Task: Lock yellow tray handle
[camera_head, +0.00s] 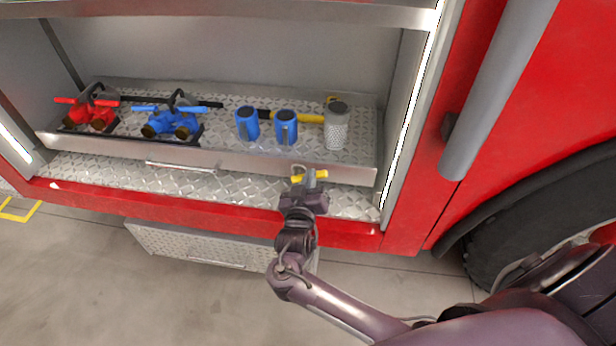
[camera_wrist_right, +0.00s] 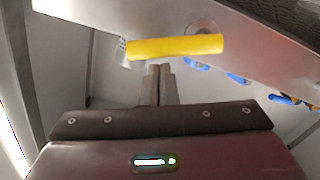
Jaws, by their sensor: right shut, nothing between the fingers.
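The yellow tray handle (camera_head: 310,176) is on the front face of the metal tray (camera_head: 240,164), toward its right part. In the right wrist view the yellow handle (camera_wrist_right: 175,47) lies across the picture, close to the tray's front wall (camera_wrist_right: 262,48). My right gripper (camera_head: 304,184) is at the handle in the head view. In the wrist view its fingertips (camera_wrist_right: 160,70) are together, just below the handle and with nothing between them. Whether they touch the handle I cannot tell. My left gripper is not in view.
On the tray stand red couplings (camera_head: 90,115), blue couplings (camera_head: 172,122), two blue cups (camera_head: 247,123) and a grey perforated cylinder (camera_head: 337,128). A silver bar handle (camera_head: 180,167) is on the tray front. The compartment's right post (camera_head: 410,110) stands right of the tray.

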